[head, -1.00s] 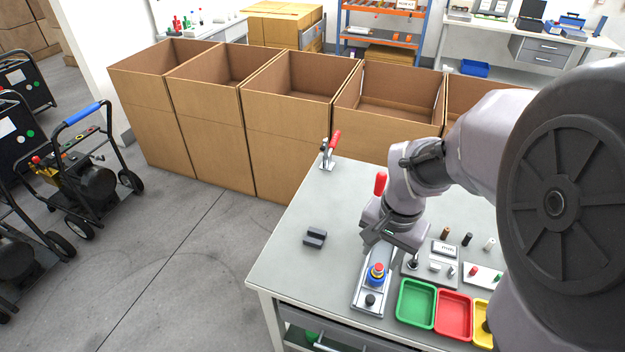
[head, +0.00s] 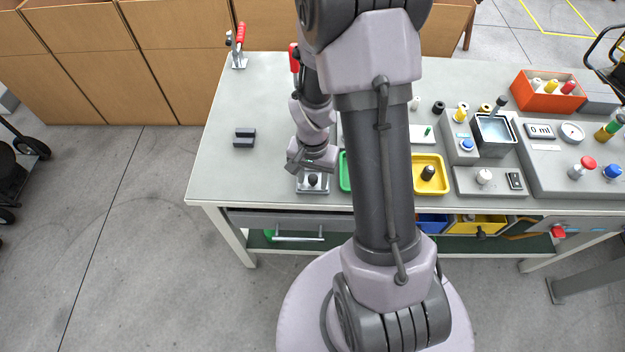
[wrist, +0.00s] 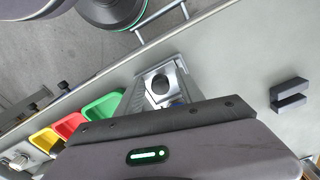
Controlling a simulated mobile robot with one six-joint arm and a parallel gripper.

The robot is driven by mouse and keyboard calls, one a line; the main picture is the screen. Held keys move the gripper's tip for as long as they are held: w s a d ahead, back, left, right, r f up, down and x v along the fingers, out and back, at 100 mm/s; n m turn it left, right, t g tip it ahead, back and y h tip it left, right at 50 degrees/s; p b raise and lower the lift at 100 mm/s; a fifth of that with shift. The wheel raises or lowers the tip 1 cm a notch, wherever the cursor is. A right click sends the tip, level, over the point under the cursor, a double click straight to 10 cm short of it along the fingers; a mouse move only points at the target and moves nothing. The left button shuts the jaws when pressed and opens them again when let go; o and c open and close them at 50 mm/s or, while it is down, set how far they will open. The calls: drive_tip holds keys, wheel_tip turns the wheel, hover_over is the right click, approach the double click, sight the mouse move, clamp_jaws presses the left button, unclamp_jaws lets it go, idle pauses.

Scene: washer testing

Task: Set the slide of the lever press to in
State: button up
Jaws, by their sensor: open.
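The lever press shows in the head view as a metal base plate (head: 313,188) at the table's front edge, largely covered by my gripper. A red handle (head: 294,57) stands behind my arm, apparently the press's lever. A black knob (head: 313,179) sits at the front of the plate, probably on the slide. In the wrist view the black knob (wrist: 160,84) stands on a silver piece between grey rails. My gripper (head: 312,162) is open, just behind and above the knob in the head view. I cannot tell whether it touches anything. The slide's exact position is unclear.
A green tray (head: 344,171) is right of the press, partly behind my arm. A dark notched block (head: 244,137) lies to the left, with clear table between. A red-handled clamp (head: 238,45) stands at the back left corner. A yellow tray (head: 430,174) is further right.

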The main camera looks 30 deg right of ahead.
drive_tip(key=shift+f, duration=0.1)
clamp_jaws()
idle(1.4)
